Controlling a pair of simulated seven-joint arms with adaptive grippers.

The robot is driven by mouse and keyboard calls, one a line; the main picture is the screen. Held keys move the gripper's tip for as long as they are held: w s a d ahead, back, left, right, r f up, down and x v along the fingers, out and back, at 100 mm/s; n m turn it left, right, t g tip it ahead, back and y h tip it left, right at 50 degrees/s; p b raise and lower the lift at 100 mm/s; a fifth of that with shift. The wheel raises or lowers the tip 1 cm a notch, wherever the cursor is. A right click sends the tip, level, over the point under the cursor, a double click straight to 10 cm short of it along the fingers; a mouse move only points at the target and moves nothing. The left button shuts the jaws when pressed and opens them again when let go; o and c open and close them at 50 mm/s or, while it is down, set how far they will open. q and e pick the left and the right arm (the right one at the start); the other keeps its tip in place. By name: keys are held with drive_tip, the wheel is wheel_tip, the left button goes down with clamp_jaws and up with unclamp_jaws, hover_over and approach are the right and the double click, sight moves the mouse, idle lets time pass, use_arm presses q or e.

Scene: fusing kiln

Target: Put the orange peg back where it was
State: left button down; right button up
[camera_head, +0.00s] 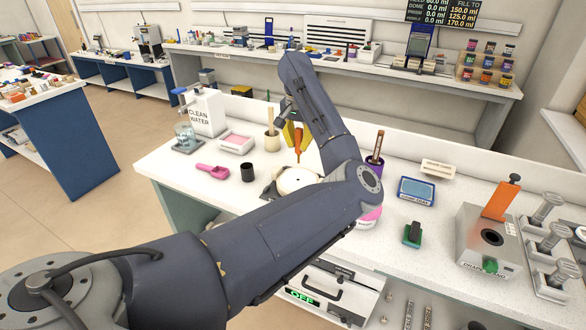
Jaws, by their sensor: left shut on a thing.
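My left gripper (297,131) is small in the view, with yellow fingers, and points down past the bend of my arm. It is shut on the orange peg (299,146), which hangs roughly upright. The peg is over or just behind the white round kiln (297,178) on the bench. I cannot tell whether the peg's lower tip touches the kiln. My left arm hides the kiln's front and right side. My right gripper is not in view.
Near the gripper stand a tan container with a stick (271,143), a black cup (247,172), a pink scoop (212,171) and a purple cup (374,166). A grey box (487,240) with an orange plate stands at the right. The left front of the white bench (172,171) is clear.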

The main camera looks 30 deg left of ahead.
use_arm(q)
drive_tip(key=s+a+r, duration=0.3)
drive_tip(key=a+r, duration=0.2)
drive_tip(key=a, duration=0.4)
drive_tip(key=s+a+r, duration=0.3)
drive_tip(key=a+r, duration=0.2)
drive_tip(key=a, duration=0.4)
drive_tip(key=f, duration=1.9)
drive_tip(key=shift+w+a+f, duration=0.15)
drive_tip(key=shift+a+f, duration=0.05)
drive_tip(key=shift+f, duration=0.1)
drive_tip(key=shift+d+f, duration=0.1)
drive_tip(key=shift+f, duration=0.4)
drive_tip(key=c, duration=1.3)
unclamp_jaws()
drive_tip(key=shift+f, duration=0.15)
drive_tip(key=shift+r, duration=0.2)
wheel_tip(320, 180, up, 12)
drive_tip(key=s, duration=0.1)
